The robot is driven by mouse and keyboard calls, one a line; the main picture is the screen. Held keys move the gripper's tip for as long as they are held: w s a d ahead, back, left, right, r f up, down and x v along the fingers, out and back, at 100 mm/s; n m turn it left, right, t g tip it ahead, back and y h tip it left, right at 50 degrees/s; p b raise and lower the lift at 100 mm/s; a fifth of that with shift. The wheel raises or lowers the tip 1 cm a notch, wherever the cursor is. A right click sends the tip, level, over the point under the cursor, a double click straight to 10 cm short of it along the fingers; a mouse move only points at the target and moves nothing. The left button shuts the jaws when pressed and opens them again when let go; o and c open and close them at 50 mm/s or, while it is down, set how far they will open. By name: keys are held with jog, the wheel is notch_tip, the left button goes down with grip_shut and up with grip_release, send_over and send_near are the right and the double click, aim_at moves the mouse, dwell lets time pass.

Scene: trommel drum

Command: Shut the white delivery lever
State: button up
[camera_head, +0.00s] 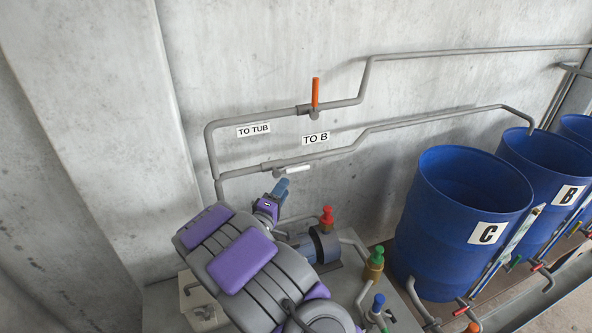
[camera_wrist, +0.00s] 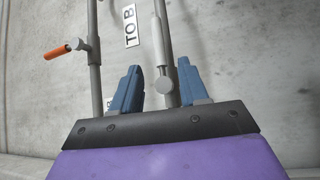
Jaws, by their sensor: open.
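The white delivery lever (camera_head: 298,169) sits on the lower wall pipe, under the "TO B" label, and lies roughly along the pipe. In the wrist view the white lever (camera_wrist: 158,42) points up the picture, its round pivot end low between my fingers. My gripper (camera_head: 281,187) is just below and left of the lever in the head view. In the wrist view my gripper (camera_wrist: 157,88) is open, with one blue finger on each side of the pipe and pivot. I cannot tell whether either finger touches the lever.
An orange lever (camera_head: 315,92) stands across the upper pipe (camera_head: 240,120) near the "TO TUB" label (camera_head: 254,130). Below are a pump with a red valve (camera_head: 327,215) and a green-topped valve (camera_head: 375,258). Blue drum C (camera_head: 450,220) stands at right.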

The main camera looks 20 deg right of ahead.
aim_at(299, 169)
jog(key=x, duration=1)
jog(key=shift+s+d+f, duration=0.1)
jog(key=shift+s+d, duration=0.25)
jog(key=shift+d, duration=0.05)
jog(key=shift+w, duration=0.35)
jog(key=shift+w+a, duration=0.1)
jog(key=shift+a, duration=0.05)
jog(key=shift+d, duration=0.4)
jog(key=c, duration=0.4)
grip_shut()
